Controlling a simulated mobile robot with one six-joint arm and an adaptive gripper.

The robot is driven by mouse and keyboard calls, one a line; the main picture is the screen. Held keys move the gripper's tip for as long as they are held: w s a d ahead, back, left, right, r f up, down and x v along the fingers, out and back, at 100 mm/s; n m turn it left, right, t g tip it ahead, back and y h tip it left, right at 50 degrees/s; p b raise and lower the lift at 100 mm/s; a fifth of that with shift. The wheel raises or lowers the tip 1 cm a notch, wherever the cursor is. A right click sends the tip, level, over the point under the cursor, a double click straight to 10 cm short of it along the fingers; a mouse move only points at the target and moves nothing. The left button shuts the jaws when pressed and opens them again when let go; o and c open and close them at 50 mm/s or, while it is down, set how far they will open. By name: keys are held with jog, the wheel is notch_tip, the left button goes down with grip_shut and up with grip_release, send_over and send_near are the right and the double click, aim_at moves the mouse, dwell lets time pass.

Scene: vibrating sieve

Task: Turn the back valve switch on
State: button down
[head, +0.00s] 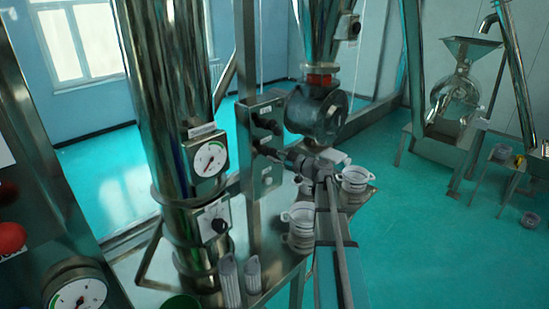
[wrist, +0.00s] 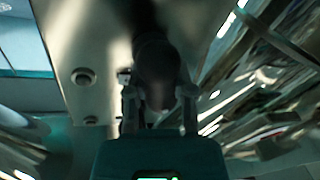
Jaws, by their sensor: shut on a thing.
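In the wrist view, a dark rounded switch handle (wrist: 158,72) stands out from a pale metal panel (wrist: 95,45). My gripper (wrist: 158,100) has one finger on each side of the handle and is shut on it. In the head view, my gripper (head: 268,152) reaches in from the lower right to the steel control box on the post (head: 268,183). The handle is hidden there by the fingers, so I cannot tell its turn angle. Another dark knob (head: 266,124) sits on the box just above my gripper.
A thick steel pipe with a dial gauge (head: 209,160) and a black-knob switch (head: 216,224) stands on the left. A dark round valve body (head: 318,113) is behind my gripper. White sieve cups (head: 299,219) and clear tubes (head: 229,283) stand on the bench below.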

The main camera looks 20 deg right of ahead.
jog(key=m+t+b, duration=0.1)
jog(key=m, duration=0.4)
jog(key=shift+f+m+b, duration=0.1)
jog(key=shift+m+b, duration=0.2)
jog(key=shift+b, duration=0.05)
jog(key=m, duration=0.3)
jog(key=m+t+b, duration=0.1)
jog(key=m, duration=0.1)
jog(key=shift+m+t+h, duration=0.3)
jog(key=shift+m+h, duration=0.1)
jog(key=shift+c, duration=2.4)
grip_release()
